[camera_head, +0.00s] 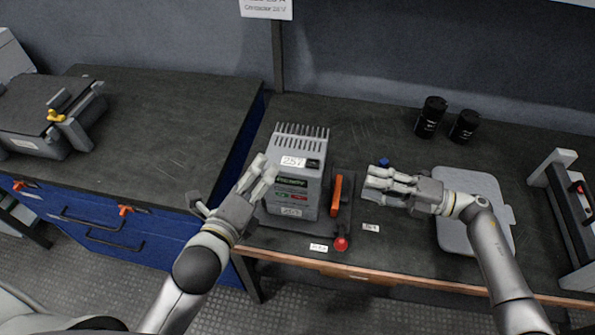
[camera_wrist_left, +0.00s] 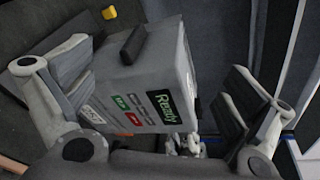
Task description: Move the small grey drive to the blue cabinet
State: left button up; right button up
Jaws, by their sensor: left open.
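The small grey drive (camera_head: 297,172) stands upright on the dark bench, with fins on top and a "Ready" label on its front. It also shows in the left wrist view (camera_wrist_left: 152,85), between the spread fingers. My left gripper (camera_head: 262,176) is open at the drive's left front side. In its wrist view the left gripper (camera_wrist_left: 150,95) has one finger on each side of the drive; I cannot tell whether they touch it. The blue cabinet (camera_head: 165,240) with a dark top stands to the left. My right gripper (camera_head: 372,184) is right of the drive, its fingers close together.
An orange handle (camera_head: 337,194) and a red knob (camera_head: 341,243) are right of the drive. Two black capacitors (camera_head: 448,120) stand at the back. A grey case (camera_head: 50,120) sits on the cabinet's left end; the rest of its top is clear. A grey plate (camera_head: 478,190) lies under my right arm.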

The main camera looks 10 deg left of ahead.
aim_at(270, 155)
pick_arm(q)
jog(key=x, duration=0.9)
jog(key=shift+a, duration=0.1)
pick_arm(e)
jog(key=a, duration=0.3)
jog(key=w+a, duration=0.1)
jog(key=a, duration=0.5)
jog(key=shift+w, duration=0.15)
